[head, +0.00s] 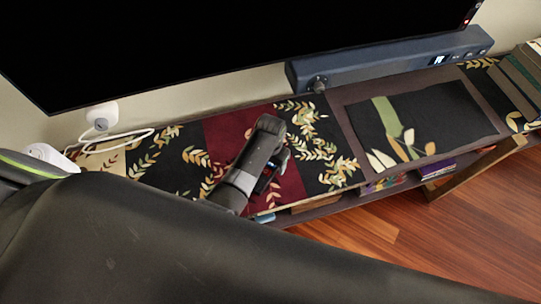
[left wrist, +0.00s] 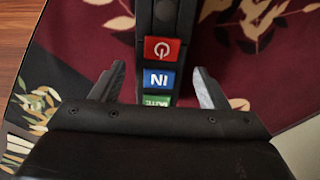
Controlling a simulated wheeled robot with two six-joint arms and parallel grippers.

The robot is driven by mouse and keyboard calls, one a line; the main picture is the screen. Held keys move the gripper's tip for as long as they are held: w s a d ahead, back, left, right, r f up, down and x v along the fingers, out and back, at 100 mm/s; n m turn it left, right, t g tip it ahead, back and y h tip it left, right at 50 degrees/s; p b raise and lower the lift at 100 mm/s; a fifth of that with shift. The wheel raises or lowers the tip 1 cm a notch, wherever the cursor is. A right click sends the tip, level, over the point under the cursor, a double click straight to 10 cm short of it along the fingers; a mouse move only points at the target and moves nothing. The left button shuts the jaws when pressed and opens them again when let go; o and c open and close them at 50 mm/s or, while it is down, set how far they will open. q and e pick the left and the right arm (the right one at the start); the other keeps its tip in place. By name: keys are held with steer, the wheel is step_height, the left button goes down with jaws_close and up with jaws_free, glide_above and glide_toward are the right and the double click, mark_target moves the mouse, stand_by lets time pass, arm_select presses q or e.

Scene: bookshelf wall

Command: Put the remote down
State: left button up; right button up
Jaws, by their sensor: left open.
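The remote (left wrist: 165,50) is dark and long, with red, blue and green buttons, in the left wrist view. It appears to lie on the burgundy, leaf-patterned cloth. My left gripper (left wrist: 160,78) is open, with one finger on each side of the remote and a visible gap to each. In the head view my left gripper (head: 277,160) is low over the burgundy part of the cloth on the shelf top, and hides most of the remote. The remote's far end is out of the left wrist view. My right gripper is not in view.
A large black screen (head: 200,40) hangs above the shelf. A blue-grey soundbar (head: 390,66) is behind, to the right. A white plug with a cable (head: 102,117) is at left. The dark patterned cloth (head: 425,125) at right is clear.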

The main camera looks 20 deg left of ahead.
mark_target(270, 165)
arm_select(q)
step_height(270, 165, up, 12)
stand_by(0.5)
steer(key=shift+s+f, duration=0.1)
stand_by(0.4)
